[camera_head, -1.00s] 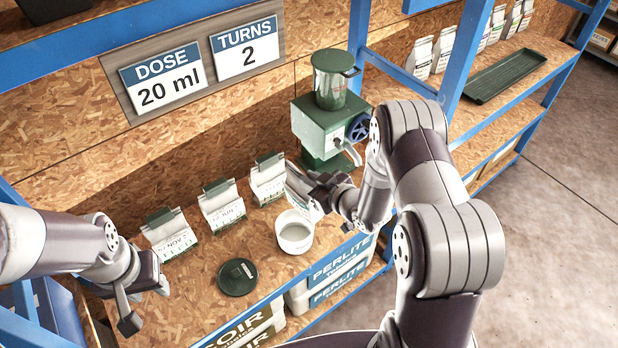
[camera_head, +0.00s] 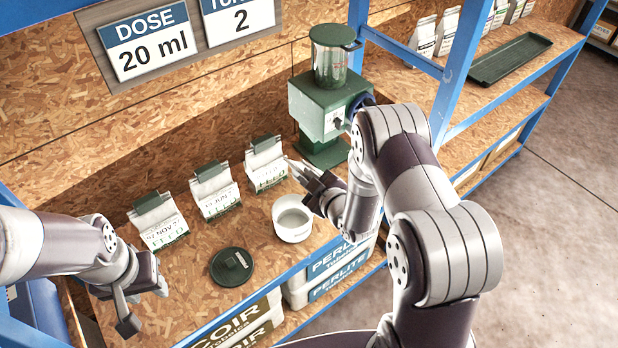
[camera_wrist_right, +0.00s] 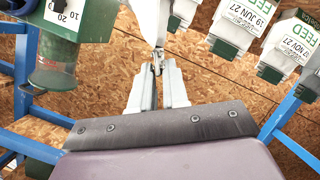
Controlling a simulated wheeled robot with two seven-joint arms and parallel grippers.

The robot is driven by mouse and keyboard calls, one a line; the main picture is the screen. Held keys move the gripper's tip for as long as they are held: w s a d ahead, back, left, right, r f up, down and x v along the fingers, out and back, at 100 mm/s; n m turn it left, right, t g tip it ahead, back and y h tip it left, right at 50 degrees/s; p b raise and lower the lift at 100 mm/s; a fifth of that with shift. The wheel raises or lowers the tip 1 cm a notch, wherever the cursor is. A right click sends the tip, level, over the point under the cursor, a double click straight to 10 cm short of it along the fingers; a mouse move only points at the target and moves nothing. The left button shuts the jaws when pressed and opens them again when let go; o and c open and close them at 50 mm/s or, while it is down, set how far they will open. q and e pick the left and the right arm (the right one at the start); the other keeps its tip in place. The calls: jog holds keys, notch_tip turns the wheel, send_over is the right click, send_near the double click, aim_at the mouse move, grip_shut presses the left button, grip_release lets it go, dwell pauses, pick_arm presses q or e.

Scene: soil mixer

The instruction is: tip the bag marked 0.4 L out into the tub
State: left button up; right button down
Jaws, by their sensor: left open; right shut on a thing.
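The white tub (camera_head: 293,221) stands open on the bench near its front edge, its inside pale grey-green. My right gripper (camera_head: 306,177) is behind and right of the tub, shut on a pale bag (camera_head: 296,167) seen nearly edge-on. In the right wrist view this bag (camera_wrist_right: 152,18) is a white wedge beyond the closed fingertips (camera_wrist_right: 157,67); its marking is not readable. My left gripper (camera_head: 145,305) is open and empty at the bench's left front.
Three clipped feed bags (camera_head: 214,193) stand in a row behind a dark green lid (camera_head: 232,267). A green mixer (camera_head: 325,110) stands behind my right gripper. A blue post (camera_head: 452,75) and a green tray (camera_head: 510,58) are at the right.

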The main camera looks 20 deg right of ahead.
notch_tip(320, 180, down, 10)
jog(key=n+t+h+b, duration=0.1)
jog(key=n+b, duration=0.2)
jog(key=b, duration=0.7)
jog(key=shift+a+f, duration=0.1)
jog(key=shift+f, duration=0.05)
jog(key=n+t+b, duration=0.1)
jog(key=f+n+b, duration=0.1)
jog(key=b, duration=0.1)
jog(key=shift+s+a+f+n+t+h+b, duration=0.1)
jog(key=shift+f+n+t+h+b, duration=0.1)
jog(key=shift+n+t+h+b, duration=0.15)
notch_tip(320, 180, down, 2)
jog(key=n+t+b, duration=0.1)
jog(key=n+b, duration=0.2)
jog(key=b, duration=0.1)
jog(key=shift+t+b, duration=0.25)
jog(key=shift+b, duration=0.1)
jog(key=n+b, duration=0.1)
jog(key=n, duration=0.1)
jog(key=n+t+b, duration=0.1)
jog(key=n+b, duration=0.1)
jog(key=n+t+b, duration=0.1)
jog(key=n+b, duration=0.1)
jog(key=shift+f, duration=0.35)
jog(key=shift+n+y+b, duration=0.65)
jog(key=shift+n+b, duration=0.3)
jog(key=shift+r, duration=0.1)
